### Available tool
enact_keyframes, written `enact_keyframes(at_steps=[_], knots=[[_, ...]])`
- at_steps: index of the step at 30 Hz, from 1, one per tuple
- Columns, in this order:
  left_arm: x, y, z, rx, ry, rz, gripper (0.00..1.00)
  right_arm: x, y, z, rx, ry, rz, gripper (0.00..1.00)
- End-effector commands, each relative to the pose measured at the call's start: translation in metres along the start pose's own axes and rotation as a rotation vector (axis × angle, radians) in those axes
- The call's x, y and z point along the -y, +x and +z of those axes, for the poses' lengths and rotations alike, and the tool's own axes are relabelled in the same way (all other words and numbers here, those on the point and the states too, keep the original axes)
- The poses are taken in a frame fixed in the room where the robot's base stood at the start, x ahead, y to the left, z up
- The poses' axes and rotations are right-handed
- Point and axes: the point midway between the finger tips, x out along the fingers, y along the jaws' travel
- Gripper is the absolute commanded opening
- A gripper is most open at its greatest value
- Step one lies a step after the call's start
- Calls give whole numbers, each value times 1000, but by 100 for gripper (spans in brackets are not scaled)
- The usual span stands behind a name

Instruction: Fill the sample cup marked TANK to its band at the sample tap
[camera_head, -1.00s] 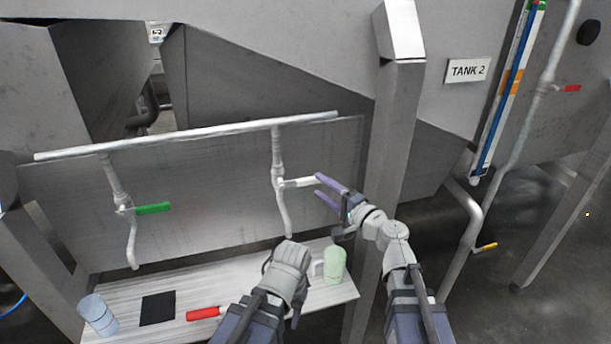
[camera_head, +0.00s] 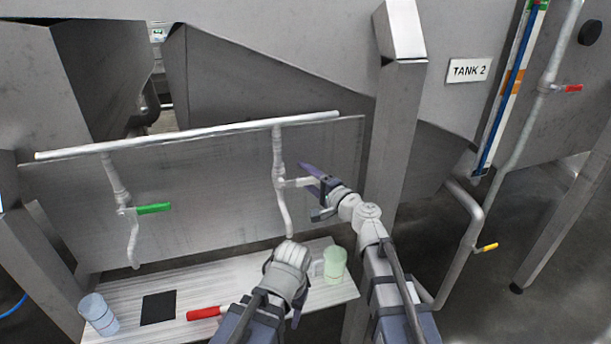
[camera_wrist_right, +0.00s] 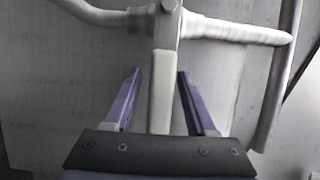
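The right tap on the pipe has a white lever (camera_head: 298,183) and a spout (camera_head: 285,213) pointing down. My right gripper (camera_head: 312,186) is at this lever. In the right wrist view its purple fingers (camera_wrist_right: 155,100) are open, one on each side of the white lever (camera_wrist_right: 163,85), with gaps on both sides. A pale green cup (camera_head: 335,265) stands upright on the bench, right of my left gripper (camera_head: 288,262). The left fingertips are mostly hidden by the wrist. A pale blue cup (camera_head: 98,314) stands at the left end. No TANK mark is readable on either cup.
The left tap has a green lever (camera_head: 153,208). The slatted bench (camera_head: 225,278) bears a black square (camera_head: 158,308) and a red-handled object (camera_head: 204,313). A steel post (camera_head: 396,130) rises right of the right tap.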

Motion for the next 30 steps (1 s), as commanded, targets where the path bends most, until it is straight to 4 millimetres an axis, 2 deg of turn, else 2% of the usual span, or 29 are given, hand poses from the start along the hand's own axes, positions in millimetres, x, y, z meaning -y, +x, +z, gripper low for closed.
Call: enact_keyframes(at_steps=[2, 14, 30], knots=[[0, 0, 0, 0, 0, 0, 50, 0, 0, 0, 0, 0, 0, 46], [0, 0, 0, 0, 0, 0, 50, 0, 0, 0, 0, 0, 0, 1], [0, 0, 0, 0, 0, 0, 50, 0, 0, 0, 1, -1, 0, 0]])
